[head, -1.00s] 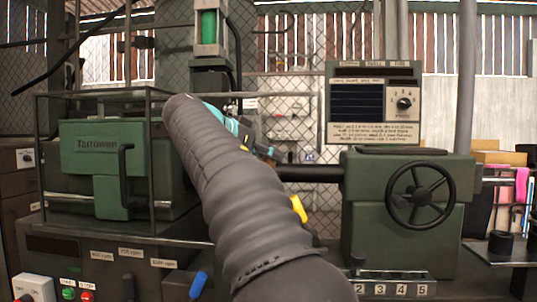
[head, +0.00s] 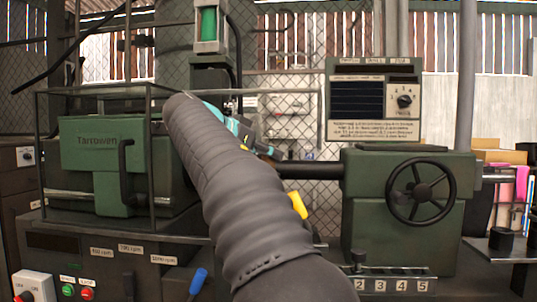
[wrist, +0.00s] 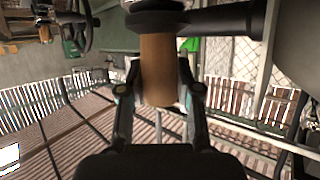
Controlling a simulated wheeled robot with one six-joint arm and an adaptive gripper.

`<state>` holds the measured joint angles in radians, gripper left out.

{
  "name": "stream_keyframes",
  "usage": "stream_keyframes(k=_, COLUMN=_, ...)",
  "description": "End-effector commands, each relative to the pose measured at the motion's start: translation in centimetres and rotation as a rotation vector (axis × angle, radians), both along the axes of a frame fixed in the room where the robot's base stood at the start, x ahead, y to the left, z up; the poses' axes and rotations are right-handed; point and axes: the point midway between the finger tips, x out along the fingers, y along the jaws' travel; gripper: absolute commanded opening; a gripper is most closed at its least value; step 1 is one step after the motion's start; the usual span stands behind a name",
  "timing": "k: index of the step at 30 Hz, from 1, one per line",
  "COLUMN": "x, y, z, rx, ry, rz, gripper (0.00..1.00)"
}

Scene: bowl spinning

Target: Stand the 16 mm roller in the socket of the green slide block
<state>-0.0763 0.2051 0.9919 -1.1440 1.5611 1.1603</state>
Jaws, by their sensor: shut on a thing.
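In the wrist view my gripper (wrist: 160,95) is shut on a tan, wood-coloured cylinder (wrist: 158,70), one finger on each side. A dark disc (wrist: 155,18) shows at the cylinder's upper end in that picture; I take the two together as the roller. The roller's size mark cannot be read. A small bright green patch (wrist: 190,44) shows beside the cylinder; I cannot tell whether it is the green slide block. No socket is visible. In the head view my arm covers the middle, and my fingers and the roller are hidden behind it.
A green tailstock (head: 405,225) with a dark handwheel (head: 421,194) stands at right. A dark bar (head: 310,171) runs left from it. A caged green headstock (head: 100,150) stands at left. A numbered rack (head: 392,285), a yellow lever (head: 298,205) and a blue handle (head: 198,282) are low in front.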

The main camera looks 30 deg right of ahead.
Motion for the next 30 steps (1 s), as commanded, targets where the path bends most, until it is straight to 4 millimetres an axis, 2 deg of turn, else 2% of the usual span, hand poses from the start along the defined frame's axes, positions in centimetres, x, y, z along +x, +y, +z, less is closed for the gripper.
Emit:
stream_keyframes(k=4, x=0.0, y=0.0, z=0.1, rx=-0.001, ry=-0.002, rz=0.001, gripper=0.00)
stream_keyframes(k=5, x=0.0, y=0.0, z=0.1, rx=-0.001, ry=-0.002, rz=0.001, gripper=0.38)
stream_keyframes(k=8, x=0.0, y=0.0, z=0.1, rx=-0.001, ry=-0.002, rz=0.001, gripper=0.63)
stream_keyframes(k=20, x=-0.1, y=0.4, z=0.2, rx=0.000, ry=0.001, rz=0.001, gripper=0.63)
stream_keyframes(k=23, x=-0.3, y=1.5, z=0.6, rx=0.000, ry=-0.001, rz=0.003, gripper=0.63)
stream_keyframes(k=30, x=-1.3, y=5.7, z=2.4, rx=-0.001, ry=-0.002, rz=0.004, gripper=0.63)
